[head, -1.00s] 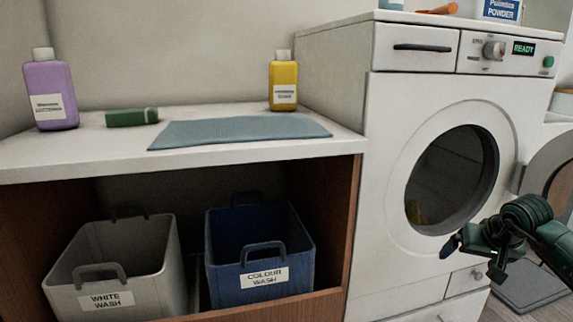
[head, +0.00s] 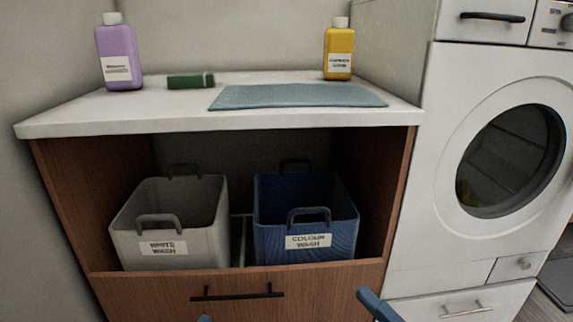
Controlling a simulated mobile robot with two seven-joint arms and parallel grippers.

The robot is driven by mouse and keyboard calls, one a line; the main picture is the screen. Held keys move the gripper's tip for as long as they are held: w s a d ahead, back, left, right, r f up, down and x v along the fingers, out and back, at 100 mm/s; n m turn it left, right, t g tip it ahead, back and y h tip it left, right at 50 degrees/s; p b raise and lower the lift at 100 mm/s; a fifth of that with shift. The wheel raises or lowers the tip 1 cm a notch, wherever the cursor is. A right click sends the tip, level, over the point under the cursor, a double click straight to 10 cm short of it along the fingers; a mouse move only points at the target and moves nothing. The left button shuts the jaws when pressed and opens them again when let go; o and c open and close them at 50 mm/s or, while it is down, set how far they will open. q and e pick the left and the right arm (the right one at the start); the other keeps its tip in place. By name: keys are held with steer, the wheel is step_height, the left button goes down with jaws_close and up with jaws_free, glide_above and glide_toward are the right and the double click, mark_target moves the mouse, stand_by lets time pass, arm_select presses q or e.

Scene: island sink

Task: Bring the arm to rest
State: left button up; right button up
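The right side of the machine is cut off by the frame.
White-wash (head: 190,205) and colour-wash (head: 275,215) bins stand below. An unclear blue piece (head: 375,305) shows at the bottom edge.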

arm_select(q)
steer(key=s+a+r+n+g+y+p, duration=0.1)
steer(key=r+p, duration=0.4)
steer(key=p, duration=1.3)
steer(key=s+a+r+n+g+y+p, duration=0.1)
steer(key=a+r+g+y+p, duration=0.3)
steer(key=p, duration=1.5)
steer(key=shift+a+r+n+g+y, duration=0.2)
steer(key=shift+r+n+g+y, duration=0.45)
steer(key=shift+r+g, duration=0.45)
arm_select(e)
steer(key=s+d+r+m+g+h, duration=0.2)
steer(key=r+m+h, duration=0.3)
steer(key=m, duration=0.5)
steer(key=s+d+r+m+g+h, duration=0.2)
steer(key=r+m+h, duration=0.3)
steer(key=m, duration=0.6)
steer(key=shift+s+d+g+h, duration=0.15)
steer(key=shift+d+g+h, duration=0.65)
steer(key=shift+h, duration=0.1)
arm_select(q)
steer(key=shift+f, duration=0.15)
steer(key=shift+c, duration=0.2)
arm_select(e)
steer(key=shift+c, duration=0.2)
